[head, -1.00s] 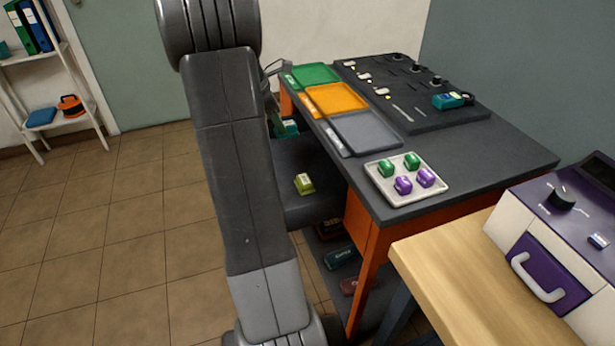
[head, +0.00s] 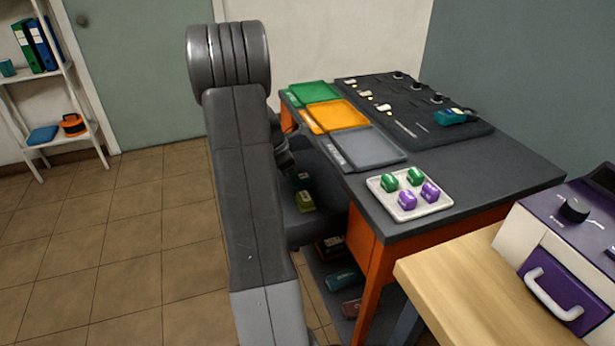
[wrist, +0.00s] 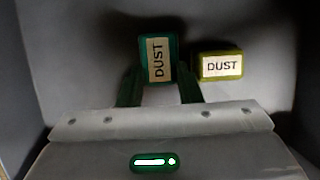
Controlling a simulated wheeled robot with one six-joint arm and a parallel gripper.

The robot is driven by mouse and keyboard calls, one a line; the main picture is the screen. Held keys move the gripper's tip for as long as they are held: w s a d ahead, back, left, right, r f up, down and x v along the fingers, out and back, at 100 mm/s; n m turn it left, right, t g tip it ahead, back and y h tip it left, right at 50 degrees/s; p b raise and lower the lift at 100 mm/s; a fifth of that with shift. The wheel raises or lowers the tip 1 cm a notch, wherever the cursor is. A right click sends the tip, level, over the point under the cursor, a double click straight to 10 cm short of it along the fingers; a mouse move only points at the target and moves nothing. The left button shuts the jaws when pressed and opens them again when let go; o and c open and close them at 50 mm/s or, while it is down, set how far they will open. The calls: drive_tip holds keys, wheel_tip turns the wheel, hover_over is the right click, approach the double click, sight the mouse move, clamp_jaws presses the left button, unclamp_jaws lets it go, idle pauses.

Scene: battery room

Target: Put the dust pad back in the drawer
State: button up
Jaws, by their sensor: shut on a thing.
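A teal dust pad (wrist: 157,60) with a white DUST label stands between the fingers of my gripper (wrist: 158,88), which is shut on it. In the head view only a little green of it (head: 302,180) shows past my arm. A yellow-green pad (wrist: 221,65), also labelled DUST, lies just right of it, apart by a small gap; it also shows in the head view (head: 305,202). The grey open drawer (head: 328,205) juts out from the bench's left side, around both pads. Whether the held pad touches the drawer floor I cannot tell.
The bench top (head: 490,175) carries green, orange and grey trays, a white tray (head: 376,186) with several small blocks, and a dark panel (head: 440,125). Several items lie below the drawer. A wooden table (head: 450,275) with a purple-white device stands at right. Floor at left is clear.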

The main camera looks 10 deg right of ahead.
sight(307, 175)
drive_tip(key=shift+w+d, duration=0.1)
drive_tip(key=shift+d, duration=0.45)
drive_tip(key=d, duration=0.2)
drive_tip(key=d+f, duration=0.1)
drive_tip(key=shift+w+d+b, duration=0.1)
drive_tip(key=shift+w+b, duration=0.2)
drive_tip(key=shift+b, duration=0.05)
drive_tip(key=shift+f, duration=0.1)
drive_tip(key=o, duration=1)
drive_tip(key=shift+f, duration=0.1)
drive_tip(key=shift+o, duration=0.2)
drive_tip(key=p+v, duration=0.2)
drive_tip(key=v, duration=1)
drive_tip(key=shift+o, duration=0.4)
